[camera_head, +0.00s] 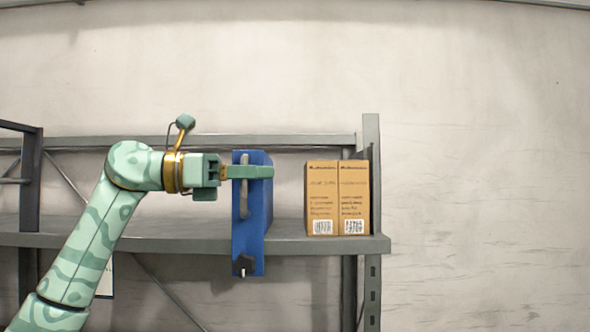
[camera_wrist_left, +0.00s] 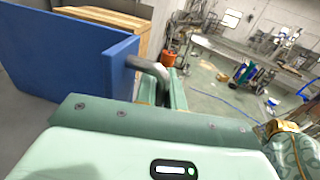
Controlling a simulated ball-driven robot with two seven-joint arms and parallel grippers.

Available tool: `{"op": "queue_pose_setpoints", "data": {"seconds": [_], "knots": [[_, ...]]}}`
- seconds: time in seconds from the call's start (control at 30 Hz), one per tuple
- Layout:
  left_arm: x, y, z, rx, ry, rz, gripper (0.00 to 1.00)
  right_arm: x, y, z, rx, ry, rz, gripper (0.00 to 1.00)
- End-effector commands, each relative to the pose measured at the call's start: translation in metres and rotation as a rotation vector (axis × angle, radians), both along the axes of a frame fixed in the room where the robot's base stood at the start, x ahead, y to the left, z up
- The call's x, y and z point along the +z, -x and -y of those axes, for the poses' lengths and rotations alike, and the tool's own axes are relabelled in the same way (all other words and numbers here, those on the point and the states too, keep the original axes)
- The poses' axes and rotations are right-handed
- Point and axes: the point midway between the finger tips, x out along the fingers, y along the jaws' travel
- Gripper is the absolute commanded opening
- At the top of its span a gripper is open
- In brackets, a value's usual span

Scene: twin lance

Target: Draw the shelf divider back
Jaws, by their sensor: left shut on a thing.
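The shelf divider (camera_head: 261,216) is a blue upright panel on the grey shelf, with a metal bar handle (camera_head: 244,200) on its front face and a dark knob (camera_head: 244,263) near its lower edge. My left gripper (camera_head: 246,172) is shut on the upper part of the handle. In the left wrist view the divider (camera_wrist_left: 75,55) stands at upper left, and its bent handle (camera_wrist_left: 150,70) runs behind the green finger of my left gripper (camera_wrist_left: 165,95). That finger hides part of the grip. My right gripper is not in view.
Two cardboard boxes (camera_head: 338,198) with barcodes stand side by side to the right of the divider, with a gap between. The shelf board (camera_head: 150,241) is bare left of the divider. A grey shelf post (camera_head: 372,210) rises at the right end.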

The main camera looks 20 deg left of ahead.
Motion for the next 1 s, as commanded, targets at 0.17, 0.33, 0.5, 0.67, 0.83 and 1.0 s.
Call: {"op": "queue_pose_setpoints", "data": {"seconds": [0.17, 0.33, 0.5, 0.67, 0.83, 1.0], "knots": [[0.003, 0.011, -0.042, 0.006, 0.003, 0.001, 0.00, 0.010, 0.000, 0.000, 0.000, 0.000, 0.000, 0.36], [0.002, 0.016, -0.056, 0.003, 0.003, 0.004, 0.00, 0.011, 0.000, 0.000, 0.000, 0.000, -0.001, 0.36], [0.002, 0.017, -0.056, 0.002, 0.004, 0.004, 0.00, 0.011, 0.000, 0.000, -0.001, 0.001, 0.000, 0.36], [0.002, 0.017, -0.056, 0.002, 0.004, 0.005, 0.20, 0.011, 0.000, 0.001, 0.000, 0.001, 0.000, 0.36], [0.002, 0.016, -0.055, 0.001, 0.003, 0.004, 0.20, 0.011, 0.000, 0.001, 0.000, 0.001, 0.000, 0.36], [0.001, 0.018, -0.058, 0.002, 0.002, 0.002, 0.20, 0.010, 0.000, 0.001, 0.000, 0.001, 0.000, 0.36]]}}
